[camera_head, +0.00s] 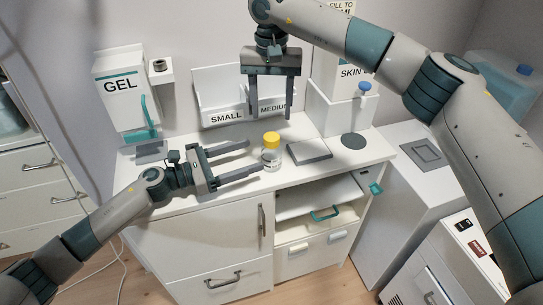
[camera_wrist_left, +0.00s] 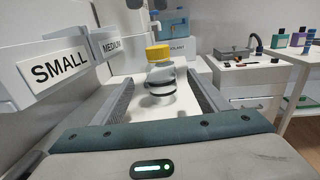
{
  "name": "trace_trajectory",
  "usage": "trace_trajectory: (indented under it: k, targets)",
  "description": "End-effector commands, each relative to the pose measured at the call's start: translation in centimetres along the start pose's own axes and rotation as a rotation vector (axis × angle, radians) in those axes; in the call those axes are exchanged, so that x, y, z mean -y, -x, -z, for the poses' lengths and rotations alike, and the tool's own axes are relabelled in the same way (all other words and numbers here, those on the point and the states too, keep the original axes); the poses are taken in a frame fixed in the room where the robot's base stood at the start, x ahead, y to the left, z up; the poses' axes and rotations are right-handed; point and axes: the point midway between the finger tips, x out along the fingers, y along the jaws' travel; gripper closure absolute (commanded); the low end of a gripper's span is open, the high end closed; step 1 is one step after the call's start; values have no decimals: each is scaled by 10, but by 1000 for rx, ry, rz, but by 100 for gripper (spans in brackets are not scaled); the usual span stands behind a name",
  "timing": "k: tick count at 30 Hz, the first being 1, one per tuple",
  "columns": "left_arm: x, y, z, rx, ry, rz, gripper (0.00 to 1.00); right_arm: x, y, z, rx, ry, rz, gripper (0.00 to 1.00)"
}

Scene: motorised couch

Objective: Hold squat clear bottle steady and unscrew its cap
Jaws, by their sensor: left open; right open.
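The squat clear bottle (camera_head: 271,157) with a yellow cap (camera_head: 271,138) stands upright on the white counter. My left gripper (camera_head: 255,158) is open and level, its fingers pointing right at the bottle, with the tips just short of it or beside it. In the left wrist view the bottle (camera_wrist_left: 159,84) and its yellow cap (camera_wrist_left: 158,52) appear ahead, in line with the gap between the two open fingers (camera_wrist_left: 160,95). My right gripper (camera_head: 269,112) is open, points down, and hangs above and behind the cap. Neither gripper visibly touches the bottle.
A grey flat pad (camera_head: 309,152) lies right of the bottle, and a dark round disc (camera_head: 353,141) farther right. SMALL and MEDIUM bins (camera_head: 222,100) stand behind. A GEL dispenser (camera_head: 122,90) is at the left. A blue-capped container (camera_head: 343,107) stands at the back right.

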Motion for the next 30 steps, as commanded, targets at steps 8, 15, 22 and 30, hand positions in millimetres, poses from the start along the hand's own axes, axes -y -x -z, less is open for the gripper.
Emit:
trace_trajectory:
  k: [8,15,22,30]
  targets:
    - [0,-46,-1,1,0,1,32,0,0,0,0,0,0,48]
    - [0,-73,0,1,0,1,32,0,0,0,0,0,0,48]
    - [0,-81,0,0,0,0,32,0,0,0,0,0,0,48]
    - [0,-81,0,0,0,0,39,0,0,0,0,0,0,48]
